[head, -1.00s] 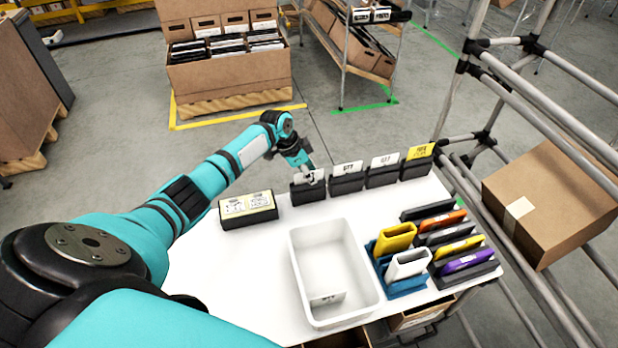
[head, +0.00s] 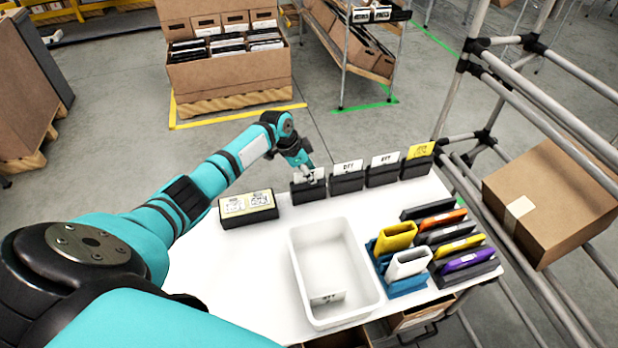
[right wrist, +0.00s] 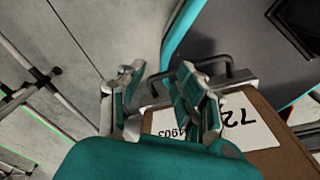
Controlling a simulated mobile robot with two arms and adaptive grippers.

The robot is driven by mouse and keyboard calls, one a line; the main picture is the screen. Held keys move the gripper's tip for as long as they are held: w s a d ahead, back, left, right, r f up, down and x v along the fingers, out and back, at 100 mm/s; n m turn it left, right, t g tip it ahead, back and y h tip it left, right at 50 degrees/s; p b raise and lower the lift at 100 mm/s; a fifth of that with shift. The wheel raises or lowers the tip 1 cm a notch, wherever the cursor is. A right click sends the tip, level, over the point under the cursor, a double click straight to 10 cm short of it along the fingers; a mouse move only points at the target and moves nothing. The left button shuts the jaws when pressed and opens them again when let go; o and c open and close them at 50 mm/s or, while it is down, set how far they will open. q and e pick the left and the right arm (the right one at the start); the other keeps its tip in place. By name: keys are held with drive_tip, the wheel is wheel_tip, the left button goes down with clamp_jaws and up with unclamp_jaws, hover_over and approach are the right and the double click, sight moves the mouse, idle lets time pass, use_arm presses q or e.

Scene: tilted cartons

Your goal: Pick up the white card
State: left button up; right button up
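Several black holders stand in a row along the table's far edge. White cards stand upright in three of them: the leftmost card (head: 316,176), a middle card (head: 348,167) and a right card (head: 385,159). Another white card (head: 327,298) lies in the white bin (head: 292,262). My left gripper (head: 307,170) is at the leftmost card, its fingers overlapping the card's upper part. The fingers are too small to tell whether they are shut on it. My right gripper (right wrist: 160,88) is open and empty in the right wrist view, over a cardboard box with a white label.
A yellow card (head: 420,151) stands in the rightmost holder. A black box with labels (head: 248,208) sits left of the row. Yellow and white containers (head: 408,263) and colored items in dark holders fill the table's right side. A pipe rack stands at right.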

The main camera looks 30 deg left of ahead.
use_arm(q)
clamp_jaws()
